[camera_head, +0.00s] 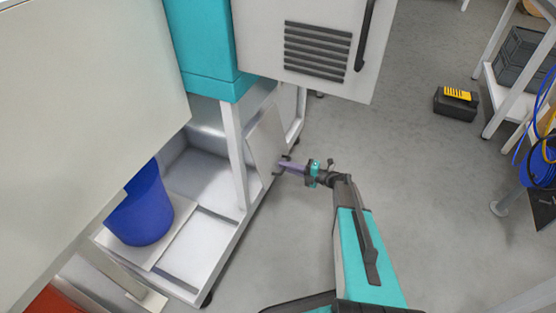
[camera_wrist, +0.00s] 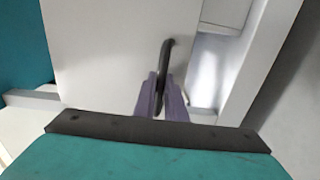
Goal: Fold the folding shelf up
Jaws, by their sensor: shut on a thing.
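The folding shelf (camera_head: 266,142) is a pale flat panel on the side of the white cart frame, standing steeply tilted in the head view. In the wrist view the panel (camera_wrist: 105,55) fills the upper left and middle. Its dark handle (camera_wrist: 165,62) is a curved bar on its face. My gripper (camera_head: 281,166) reaches it from the right, near the panel's lower edge. Its purple fingers (camera_wrist: 161,100) are closed around the handle in the wrist view. The panel's hinge is hidden or too small to tell.
A blue bucket (camera_head: 140,208) stands on the cart's lower deck (camera_head: 206,240). A teal and grey cabinet with a vent (camera_head: 317,52) overhangs above. A black and yellow box (camera_head: 456,102) lies on the floor by a bench at right. The floor (camera_head: 390,150) around my arm is clear.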

